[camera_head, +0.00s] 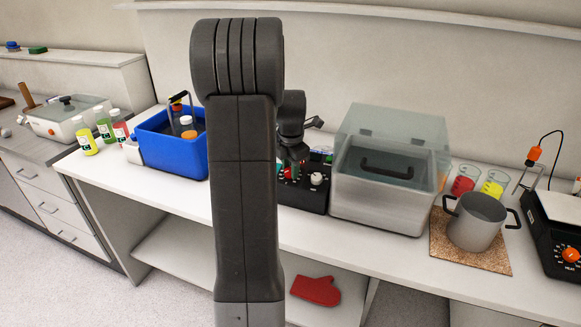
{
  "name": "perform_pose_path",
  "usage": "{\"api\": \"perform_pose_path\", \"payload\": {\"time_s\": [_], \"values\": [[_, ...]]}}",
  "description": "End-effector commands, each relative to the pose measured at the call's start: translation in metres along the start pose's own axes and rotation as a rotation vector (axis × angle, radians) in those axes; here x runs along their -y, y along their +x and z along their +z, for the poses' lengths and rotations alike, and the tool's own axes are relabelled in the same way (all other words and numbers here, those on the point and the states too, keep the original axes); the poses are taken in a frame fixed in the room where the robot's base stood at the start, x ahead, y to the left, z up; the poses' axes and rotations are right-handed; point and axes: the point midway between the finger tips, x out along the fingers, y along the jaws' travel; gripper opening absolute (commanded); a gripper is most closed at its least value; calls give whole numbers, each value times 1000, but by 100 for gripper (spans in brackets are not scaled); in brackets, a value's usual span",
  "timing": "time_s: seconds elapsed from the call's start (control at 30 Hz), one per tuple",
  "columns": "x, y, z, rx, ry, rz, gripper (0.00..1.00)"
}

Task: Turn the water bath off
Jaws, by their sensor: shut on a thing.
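The water bath appears to be the steel tank (375,205) with a clear lid (395,125), right of centre on the bench. My gripper (291,166) is down at the left part of this box, left of the pale knob, apparently shut on a small red control (289,173). The fingers are small and dark, and my arm hides the box's left end, so the exact grip is unclear.
A blue bin (172,152) with bottles stands left of my arm. A steel pot (476,222) on a cork mat (445,245), two beakers and a black hotplate (562,255) stand to the right. A red mitt (316,290) lies on the lower shelf.

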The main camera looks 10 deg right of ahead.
Motion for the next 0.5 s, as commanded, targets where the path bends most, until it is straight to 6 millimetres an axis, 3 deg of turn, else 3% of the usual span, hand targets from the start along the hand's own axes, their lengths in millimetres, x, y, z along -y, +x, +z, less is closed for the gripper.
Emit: {"api": "perform_pose_path", "payload": {"time_s": [0.03,0.13,0.5], "values": [[-1,-1,0,2,-1,2,32],[-1,-1,0,2,-1,2,52],[0,-5,0,2,0,2,52]]}}
